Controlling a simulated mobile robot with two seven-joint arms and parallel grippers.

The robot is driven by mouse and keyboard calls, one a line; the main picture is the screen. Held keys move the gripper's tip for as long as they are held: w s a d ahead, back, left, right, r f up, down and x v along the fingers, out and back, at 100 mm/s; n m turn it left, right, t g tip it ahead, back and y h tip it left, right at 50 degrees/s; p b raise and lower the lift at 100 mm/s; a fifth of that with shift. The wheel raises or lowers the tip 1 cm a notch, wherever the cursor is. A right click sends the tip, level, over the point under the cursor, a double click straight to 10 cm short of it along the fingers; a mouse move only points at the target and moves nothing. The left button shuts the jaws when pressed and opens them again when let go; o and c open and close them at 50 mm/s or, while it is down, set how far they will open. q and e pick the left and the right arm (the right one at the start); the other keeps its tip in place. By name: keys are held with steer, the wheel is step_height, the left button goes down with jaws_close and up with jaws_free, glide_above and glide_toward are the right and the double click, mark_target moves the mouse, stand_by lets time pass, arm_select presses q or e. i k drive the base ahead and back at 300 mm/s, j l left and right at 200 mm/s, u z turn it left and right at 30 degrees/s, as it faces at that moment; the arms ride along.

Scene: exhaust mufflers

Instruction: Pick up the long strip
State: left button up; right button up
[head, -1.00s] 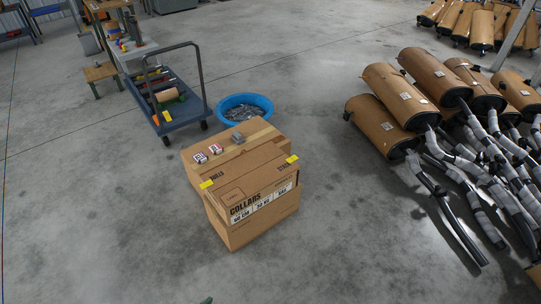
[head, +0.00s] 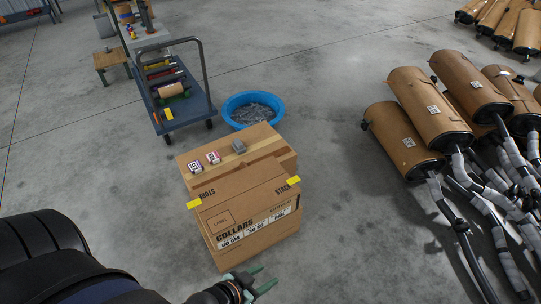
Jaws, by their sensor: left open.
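I cannot single out a separate long strip with certainty. A light tan tape band (head: 254,152) runs lengthwise across the top of the rear cardboard box. Two short yellow strips sit at the top corners of the front carton, one at the left (head: 194,203) and one at the right (head: 294,180). My left gripper (head: 268,276), with green fingers, is open and empty near the lower front of the carton. Whether it touches the carton is unclear. My right gripper is out of view.
The "COLLARS" carton (head: 249,216) stands on the floor, with two small boxes (head: 195,167) and a grey block (head: 239,146) behind it. A blue tub (head: 229,103), a cart (head: 185,113) and wrapped mufflers (head: 405,141) surround it. Floor is free between carton and mufflers.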

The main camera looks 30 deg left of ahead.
mark_target(280, 152)
steer(key=i+z, duration=0.35)
steer(key=i, duration=0.3)
steer(key=i+z, duration=0.3)
steer(key=i, duration=0.35)
steer(key=i+u, duration=0.45)
steer(key=i+l+u, duration=0.15)
steer(key=i+u, duration=0.25)
steer(key=i, duration=0.3)
steer(key=i+j+u, duration=0.1)
steer(key=i+u, duration=0.2)
steer(key=i, duration=0.35)
steer(key=i+u, duration=0.3)
steer(key=i, duration=0.35)
steer(key=i+u, duration=0.2)
steer(key=u, duration=0.15)
steer(key=i+l+u, duration=0.1)
steer(key=u, duration=0.3)
steer(key=i+l+u, duration=0.15)
steer(key=u, duration=1.75)
steer(key=i+l, duration=0.05)
